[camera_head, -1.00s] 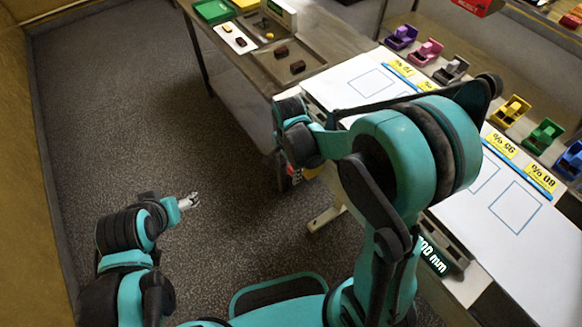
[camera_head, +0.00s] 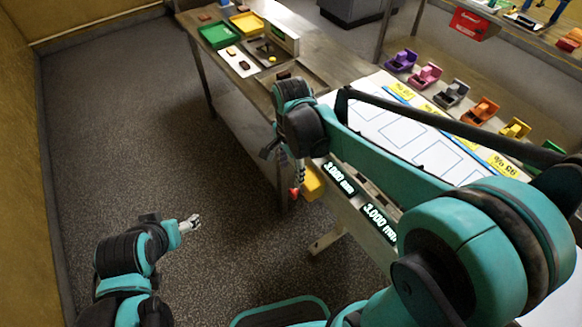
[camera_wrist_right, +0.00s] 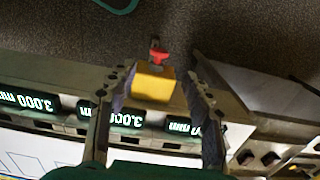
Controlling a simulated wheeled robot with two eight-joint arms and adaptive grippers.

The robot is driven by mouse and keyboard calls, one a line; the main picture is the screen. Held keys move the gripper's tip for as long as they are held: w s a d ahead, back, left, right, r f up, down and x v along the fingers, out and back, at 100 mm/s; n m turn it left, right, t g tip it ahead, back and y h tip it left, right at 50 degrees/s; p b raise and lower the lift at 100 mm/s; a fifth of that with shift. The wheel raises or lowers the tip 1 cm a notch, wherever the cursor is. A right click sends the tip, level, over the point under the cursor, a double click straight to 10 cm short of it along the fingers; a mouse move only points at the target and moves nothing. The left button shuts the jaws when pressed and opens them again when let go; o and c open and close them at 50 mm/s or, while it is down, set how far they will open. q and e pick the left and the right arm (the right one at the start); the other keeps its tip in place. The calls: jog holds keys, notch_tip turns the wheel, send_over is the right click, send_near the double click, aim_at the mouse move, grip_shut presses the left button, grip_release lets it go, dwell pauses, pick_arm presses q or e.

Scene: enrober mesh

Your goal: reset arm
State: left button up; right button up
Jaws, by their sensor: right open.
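My right gripper (camera_head: 284,162) hangs fingers down beside the front edge of the white-topped table. In the right wrist view its two fingers (camera_wrist_right: 158,78) are spread apart with nothing held. A yellow block (camera_wrist_right: 153,86) with a red part (camera_wrist_right: 158,54) shows between and beyond them; the block (camera_head: 312,183) also shows in the head view, just below and right of the gripper. I cannot tell what supports it. My left gripper (camera_head: 190,224) is low over the floor at the left, apart from everything; its finger opening is too small to judge.
The white sheet (camera_head: 408,130) has outlined boxes and yellow labels, with several coloured dispensers, such as a purple one (camera_head: 402,61), behind it. Displays (camera_head: 338,178) reading 3.000 mm line the front edge. A side table holds a green tray (camera_head: 219,35). Floor at left is clear.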

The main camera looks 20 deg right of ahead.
jog(key=shift+r, duration=0.25)
dwell(0.3)
jog(key=s+d+r+n+t, duration=0.1)
jog(key=s+d+n+t, duration=0.4)
jog(key=s+n, duration=0.5)
jog(key=shift+d+r+n+t, duration=0.15)
jog(key=shift+n+t, duration=0.85)
jog(key=shift+n, duration=1)
